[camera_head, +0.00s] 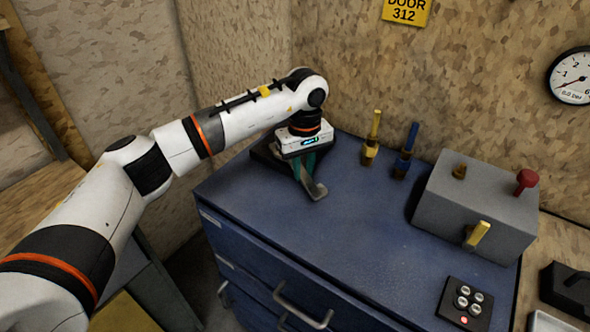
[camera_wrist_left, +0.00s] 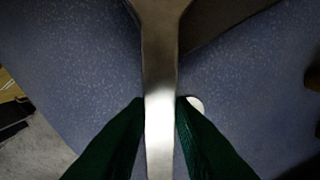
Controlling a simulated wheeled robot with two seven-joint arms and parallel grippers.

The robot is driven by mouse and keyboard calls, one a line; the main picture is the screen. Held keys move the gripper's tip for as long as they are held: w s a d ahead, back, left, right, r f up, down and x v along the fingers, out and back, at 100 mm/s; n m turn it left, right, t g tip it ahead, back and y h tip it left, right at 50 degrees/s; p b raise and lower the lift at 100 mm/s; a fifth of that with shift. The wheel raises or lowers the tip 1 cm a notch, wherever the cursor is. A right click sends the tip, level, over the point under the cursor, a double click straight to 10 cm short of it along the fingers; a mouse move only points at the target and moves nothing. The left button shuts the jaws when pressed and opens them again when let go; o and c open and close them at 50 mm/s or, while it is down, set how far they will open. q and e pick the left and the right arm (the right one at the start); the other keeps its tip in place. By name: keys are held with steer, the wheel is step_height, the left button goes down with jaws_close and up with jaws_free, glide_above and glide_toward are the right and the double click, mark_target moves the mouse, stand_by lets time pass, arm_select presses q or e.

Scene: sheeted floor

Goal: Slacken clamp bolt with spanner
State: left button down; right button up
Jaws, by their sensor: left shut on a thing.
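My left gripper (camera_head: 307,172) points down over the far left part of the blue cabinet top. Its green fingers are shut on a grey metal spanner (camera_head: 317,191), whose end sticks out below them toward the front. In the left wrist view the fingers (camera_wrist_left: 161,101) press on both sides of the spanner's flat shank (camera_wrist_left: 159,65), which widens at the top edge. A small pale rounded shape (camera_wrist_left: 196,103) shows just right of the shank; I cannot tell what it is. I cannot make out the clamp bolt in either view. My right gripper is not in view.
A dark flat object (camera_head: 264,152) lies beside the gripper. Yellow-handled (camera_head: 371,148) and blue-handled (camera_head: 405,160) pieces stand at the back. A grey box (camera_head: 462,203) with a red knob (camera_head: 526,180) and a black button panel (camera_head: 465,303) are at right. The cabinet top's middle (camera_head: 365,225) is clear.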

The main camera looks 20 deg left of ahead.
mark_target(318, 189)
arm_select(q)
steer(key=shift+w+d+n, duration=0.2)
steer(key=shift+d+n, duration=0.1)
steer(key=shift+s+d, duration=1.85)
steer(key=shift+s, duration=0.15)
